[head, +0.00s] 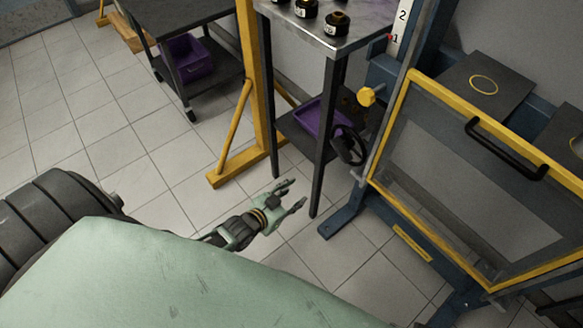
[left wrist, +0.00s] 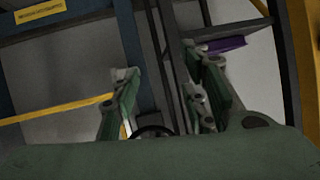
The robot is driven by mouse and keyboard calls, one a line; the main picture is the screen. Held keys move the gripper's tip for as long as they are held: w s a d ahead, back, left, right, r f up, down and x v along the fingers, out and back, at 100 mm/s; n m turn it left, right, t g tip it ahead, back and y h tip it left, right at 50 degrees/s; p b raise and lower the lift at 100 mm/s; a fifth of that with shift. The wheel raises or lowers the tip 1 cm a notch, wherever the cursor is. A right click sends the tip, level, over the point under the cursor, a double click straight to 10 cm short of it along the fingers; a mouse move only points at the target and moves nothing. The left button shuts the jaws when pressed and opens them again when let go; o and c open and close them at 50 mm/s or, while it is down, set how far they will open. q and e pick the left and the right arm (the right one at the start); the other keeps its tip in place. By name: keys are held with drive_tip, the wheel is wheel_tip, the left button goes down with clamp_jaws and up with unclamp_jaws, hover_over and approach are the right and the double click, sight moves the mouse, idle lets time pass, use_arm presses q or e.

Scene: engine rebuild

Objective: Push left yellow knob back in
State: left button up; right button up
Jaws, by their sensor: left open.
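The left yellow knob (head: 367,95) sticks out from the left side of the blue press frame (head: 381,70) in the head view, above a black handwheel (head: 349,145). My left gripper (head: 294,193) is below and to the left of the knob, well apart from it. Its fingers are spread and empty. Both fingers (left wrist: 163,84) also show open in the left wrist view, where I cannot make out the knob. My right gripper is not in view.
A yellow-framed guard with a black handle (head: 506,150) covers the press front. A metal-topped table (head: 345,32) with dark legs and a purple bin (head: 318,117) stands left of the press. A yellow post (head: 256,85) and dark cart (head: 160,15) are farther left.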

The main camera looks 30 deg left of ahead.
sight(364, 98)
use_arm(q)
drive_tip(key=shift+s+f, duration=0.15)
